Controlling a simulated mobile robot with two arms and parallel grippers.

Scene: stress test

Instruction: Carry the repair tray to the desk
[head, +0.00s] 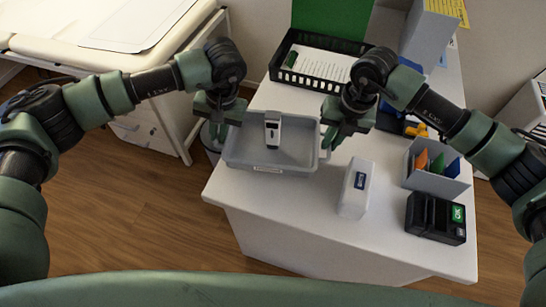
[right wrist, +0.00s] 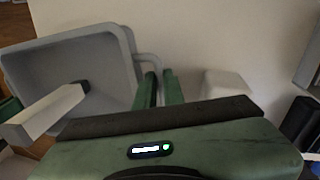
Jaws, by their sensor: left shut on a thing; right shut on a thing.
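The grey repair tray (head: 240,153) is over the left part of the white desk (head: 300,205) in the head view. I cannot tell whether its base touches the desk top. A white and dark handheld device (head: 272,130) stands up in it. My left gripper (head: 218,134) is shut on the tray's left side; the fingertips are partly hidden. My right gripper (head: 330,138) is shut on the right side. In the right wrist view, the tray (right wrist: 105,75) is at the left, and the right gripper's fingers (right wrist: 160,88) are at its looped handle (right wrist: 150,59).
A white case (head: 356,188), a grey bin with coloured cards (head: 436,180) and a black device (head: 436,220) stand right of the tray. A black basket with papers (head: 312,68) is behind it. A white padded table (head: 70,55) is at the left. The desk's front is clear.

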